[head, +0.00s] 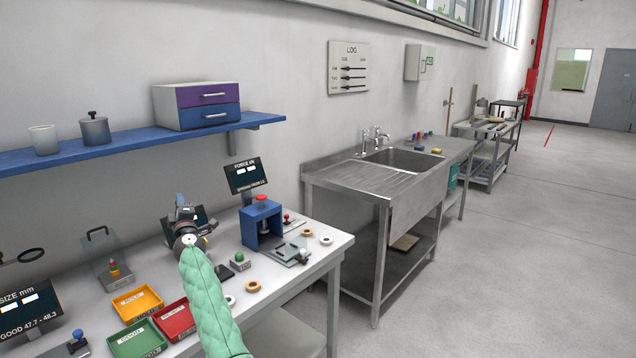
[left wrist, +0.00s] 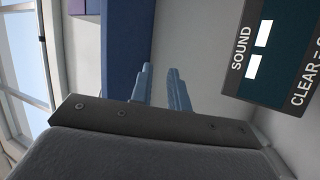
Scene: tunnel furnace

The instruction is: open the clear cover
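The clear cover (head: 104,256) is a see-through box-like piece with a dark handle on top. It stands on the bench at the left, around or just behind a small red, yellow and green stack; I cannot tell which. My left gripper (head: 183,212), on the green-sleeved arm, is up over the bench to the right of the cover and apart from it. In the left wrist view its two pale blue fingers (left wrist: 160,72) stand apart with nothing between them. The cover does not show in that view. My right gripper is not in view.
Orange (head: 137,304), green (head: 138,341) and red (head: 174,320) trays lie in front of the cover. A dark screen marked SOUND (left wrist: 276,45) is near the left gripper. A blue press (head: 261,222) stands to the right. A blue shelf (head: 130,144) hangs above.

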